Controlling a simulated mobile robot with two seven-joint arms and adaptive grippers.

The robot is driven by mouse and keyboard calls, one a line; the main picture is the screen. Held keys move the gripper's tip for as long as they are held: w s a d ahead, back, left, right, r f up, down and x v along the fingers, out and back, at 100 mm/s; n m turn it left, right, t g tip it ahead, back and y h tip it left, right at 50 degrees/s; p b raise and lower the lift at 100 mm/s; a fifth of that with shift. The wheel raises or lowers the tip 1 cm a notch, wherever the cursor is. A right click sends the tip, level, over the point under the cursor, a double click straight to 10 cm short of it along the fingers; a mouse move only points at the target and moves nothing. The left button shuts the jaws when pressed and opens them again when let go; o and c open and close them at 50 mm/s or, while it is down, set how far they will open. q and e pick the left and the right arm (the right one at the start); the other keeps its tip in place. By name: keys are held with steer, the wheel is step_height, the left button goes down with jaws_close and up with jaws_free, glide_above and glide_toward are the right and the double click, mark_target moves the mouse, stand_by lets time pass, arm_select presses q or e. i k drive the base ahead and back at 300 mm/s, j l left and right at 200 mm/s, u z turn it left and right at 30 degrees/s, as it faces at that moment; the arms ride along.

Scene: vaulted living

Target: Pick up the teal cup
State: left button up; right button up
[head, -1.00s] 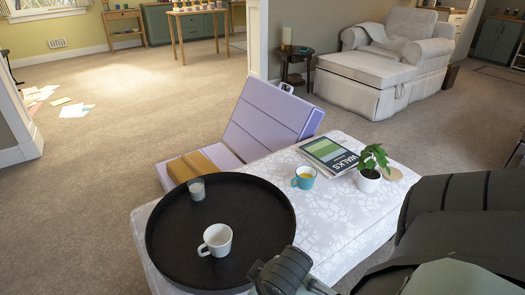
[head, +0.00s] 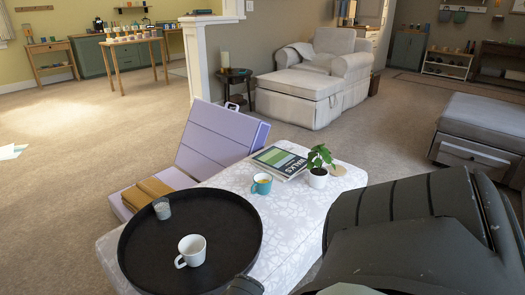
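The teal cup (head: 262,184) stands upright on the white patterned ottoman (head: 290,212), with something yellow inside it. It is between the black round tray and the book. My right arm fills the lower right of the head view, and its gripper cannot be made out. A small dark piece of my arm shows at the bottom edge, below the tray's right side. My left gripper is not in view.
A black round tray (head: 215,265) holds a white mug (head: 191,250) and a small grey glass (head: 162,208). A book (head: 279,161) and a potted plant (head: 318,168) stand near the cup. A lilac case (head: 213,145) is behind. Open carpet lies beyond.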

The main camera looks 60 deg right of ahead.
mark_target(260, 186)
steer(key=j+z, duration=0.1)
steer(key=z, duration=1.8)
